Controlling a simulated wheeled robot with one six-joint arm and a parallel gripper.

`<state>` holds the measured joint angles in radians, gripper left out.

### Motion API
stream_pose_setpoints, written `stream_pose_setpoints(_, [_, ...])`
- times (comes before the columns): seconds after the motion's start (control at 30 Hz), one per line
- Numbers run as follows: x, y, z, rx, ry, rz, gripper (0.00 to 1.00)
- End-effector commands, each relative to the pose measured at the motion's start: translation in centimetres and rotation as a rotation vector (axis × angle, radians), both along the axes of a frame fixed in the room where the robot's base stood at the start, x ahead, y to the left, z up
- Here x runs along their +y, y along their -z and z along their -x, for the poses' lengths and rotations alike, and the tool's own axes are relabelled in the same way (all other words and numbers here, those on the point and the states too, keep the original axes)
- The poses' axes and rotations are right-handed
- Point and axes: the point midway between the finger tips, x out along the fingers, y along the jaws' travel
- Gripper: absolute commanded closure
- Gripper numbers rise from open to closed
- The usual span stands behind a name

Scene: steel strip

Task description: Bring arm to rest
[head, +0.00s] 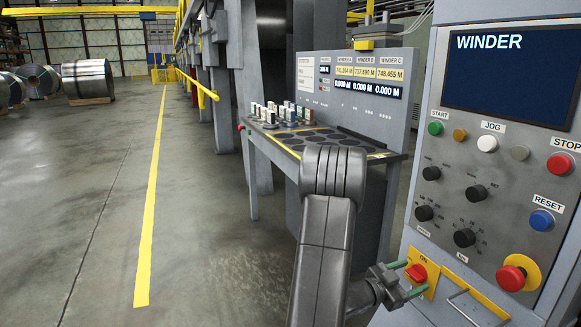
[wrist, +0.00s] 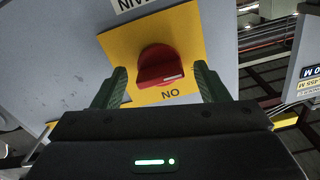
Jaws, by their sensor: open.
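My gripper (head: 407,279) is open at the lower right of the head view, in front of the WINDER cabinet (head: 405,235). Its two green fingers stand apart on either side of a red rotary switch (head: 416,273) on a yellow plate (head: 432,262) marked ON. In the wrist view the red switch (wrist: 160,67) shows between the fingertips, with a gap on each side and no visible grip. A white mark is at the right end of its handle. My grey arm (head: 325,230) reaches up from the bottom of the head view and bends down to the gripper.
The WINDER panel carries a dark screen (head: 511,71), a blue RESET button (head: 541,220) and a red stop button (head: 517,274) close to the gripper's right. A handle (head: 475,308) sits below. A console table (head: 270,142) stands behind my arm. The left floor (head: 80,200) is open.

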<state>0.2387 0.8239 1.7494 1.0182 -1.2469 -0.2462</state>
Motion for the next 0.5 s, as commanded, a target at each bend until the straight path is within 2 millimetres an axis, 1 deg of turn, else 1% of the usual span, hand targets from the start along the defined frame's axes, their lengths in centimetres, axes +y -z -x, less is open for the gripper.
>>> stream_pose_setpoints(0.03, [-0.01,0.24,0.01,-0.041,0.000,-0.017,0.33])
stream_pose_setpoints(0.5, [0.01,0.12,0.03,-0.432,0.000,-0.178,0.33])
